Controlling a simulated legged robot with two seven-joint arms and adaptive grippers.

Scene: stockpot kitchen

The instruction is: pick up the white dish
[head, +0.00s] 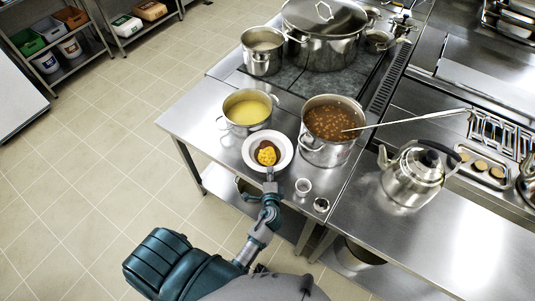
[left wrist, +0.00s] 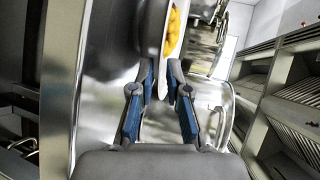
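The white dish (head: 284,160) is round and shallow, with yellow and dark brown food in it. It is at the front left corner of the steel counter; I cannot tell whether it touches the counter. My left gripper (head: 270,174) is at the dish's near rim. In the left wrist view the white dish (left wrist: 163,80) shows edge-on, its rim between the two close fingertips of my left gripper (left wrist: 161,78). The fingers look shut on the rim. My right gripper is not in view.
A pot of yellow soup (head: 247,112) stands just behind the dish. A pot of beans (head: 327,140) with a ladle stands to its right. A kettle (head: 413,176) is farther right.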

